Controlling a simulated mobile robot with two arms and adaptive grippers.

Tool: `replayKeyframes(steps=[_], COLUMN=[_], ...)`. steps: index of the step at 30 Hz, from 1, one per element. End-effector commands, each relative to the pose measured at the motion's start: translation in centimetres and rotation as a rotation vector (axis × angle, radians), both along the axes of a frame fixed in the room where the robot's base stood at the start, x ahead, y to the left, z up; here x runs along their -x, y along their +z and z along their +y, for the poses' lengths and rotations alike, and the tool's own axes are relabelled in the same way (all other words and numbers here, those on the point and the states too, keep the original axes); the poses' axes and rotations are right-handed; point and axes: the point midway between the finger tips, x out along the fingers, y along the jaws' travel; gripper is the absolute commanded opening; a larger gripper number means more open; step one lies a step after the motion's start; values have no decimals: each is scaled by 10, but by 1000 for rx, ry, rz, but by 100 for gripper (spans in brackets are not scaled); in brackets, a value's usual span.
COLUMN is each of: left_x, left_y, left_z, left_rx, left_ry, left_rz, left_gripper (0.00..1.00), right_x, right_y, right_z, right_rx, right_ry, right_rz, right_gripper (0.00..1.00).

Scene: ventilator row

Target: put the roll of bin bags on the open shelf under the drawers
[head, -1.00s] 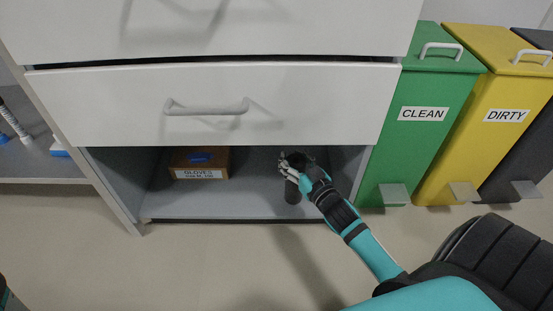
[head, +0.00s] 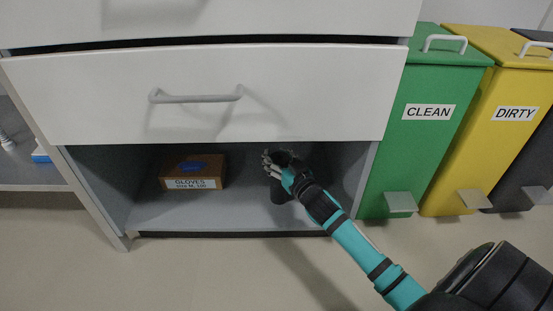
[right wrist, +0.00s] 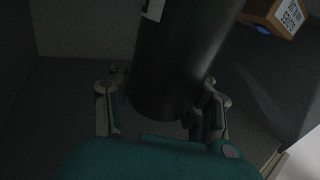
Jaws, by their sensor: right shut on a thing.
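The roll of bin bags is a black cylinder (right wrist: 185,55) between the fingers of my right gripper (right wrist: 165,108) in the right wrist view. In the head view the roll (head: 281,190) shows dark below the right gripper (head: 277,166), which is shut on it. Both are inside the open shelf (head: 175,216) under the white drawers (head: 200,95), right of the shelf's middle. The roll looks roughly upright; the gripper and wrist hide part of it. I cannot tell whether its lower end touches the shelf floor. My left gripper is not in view.
A brown gloves box (head: 193,173) stands on the shelf, left of the roll, with clear floor between. The drawer front overhangs the opening. A green CLEAN bin (head: 425,140) and a yellow DIRTY bin (head: 490,150) stand to the right.

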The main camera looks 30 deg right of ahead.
Motion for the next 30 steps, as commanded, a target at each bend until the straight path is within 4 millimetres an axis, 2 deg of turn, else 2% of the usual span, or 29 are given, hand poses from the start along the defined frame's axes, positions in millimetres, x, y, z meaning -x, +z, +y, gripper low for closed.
replayKeyframes(steps=[4, 5, 12, 23, 26, 30], left_x=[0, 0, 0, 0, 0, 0], left_y=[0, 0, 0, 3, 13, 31], left_z=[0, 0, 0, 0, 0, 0], left_rx=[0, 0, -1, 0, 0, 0], left_ry=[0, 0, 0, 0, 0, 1], left_rz=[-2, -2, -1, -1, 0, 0], left_gripper=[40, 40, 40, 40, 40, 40], right_x=[0, 0, 0, 2, 15, 44], right_y=[-2, -2, -2, 1, 3, 5], right_z=[0, 0, 0, 0, 1, 3], right_rx=[-1, -1, 0, 0, -4, -4], right_ry=[0, 0, 0, 0, -1, -1], right_rz=[0, 1, 1, 1, 4, 6], right_gripper=[0, 41, 72, 73, 73, 73])
